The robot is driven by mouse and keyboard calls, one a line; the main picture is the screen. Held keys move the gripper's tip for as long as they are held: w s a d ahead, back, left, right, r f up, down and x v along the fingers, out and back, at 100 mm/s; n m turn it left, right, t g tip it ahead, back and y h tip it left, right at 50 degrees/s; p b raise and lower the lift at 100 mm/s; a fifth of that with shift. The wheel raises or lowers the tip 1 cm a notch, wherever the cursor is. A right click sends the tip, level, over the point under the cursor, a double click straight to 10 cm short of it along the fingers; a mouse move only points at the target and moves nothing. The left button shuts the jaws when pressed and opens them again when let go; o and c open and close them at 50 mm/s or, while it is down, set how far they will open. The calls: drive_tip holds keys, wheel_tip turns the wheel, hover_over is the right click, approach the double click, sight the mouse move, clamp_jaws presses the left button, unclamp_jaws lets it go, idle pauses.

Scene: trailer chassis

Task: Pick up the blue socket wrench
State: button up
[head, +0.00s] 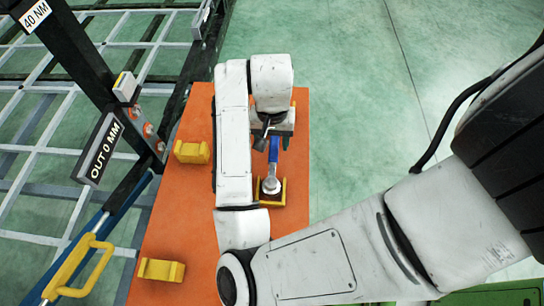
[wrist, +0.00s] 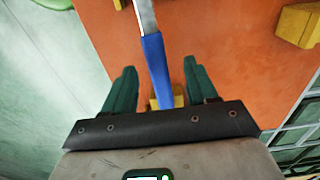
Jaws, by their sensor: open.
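The blue socket wrench (head: 273,157) lies along the orange table, its silver head in a yellow cradle in the head view. In the wrist view its blue handle (wrist: 157,70) runs between the fingers, with the silver shaft above. My gripper (wrist: 160,67) is open, with one green finger on each side of the handle and a visible gap to both. In the head view my gripper (head: 274,138) is over the handle's far end, which it partly hides. I cannot tell the height of the fingers above the table.
The orange table (head: 185,225) carries two empty yellow cradles, one at mid-left (head: 192,152) and one at front left (head: 161,270). A dark post with an "OUT 0 MM" sign (head: 98,148) and a blue bar with a yellow handle (head: 80,265) stand left. Green floor lies right.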

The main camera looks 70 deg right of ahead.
sight(274, 150)
drive_tip(key=shift+s+a+f, duration=0.1)
drive_tip(key=shift+s+f, duration=0.05)
drive_tip(key=shift+f, duration=1.2)
drive_tip(key=shift+s+f, duration=0.1)
drive_tip(key=shift+f, duration=1.2)
drive_tip(key=shift+c, duration=0.3)
clamp_jaws()
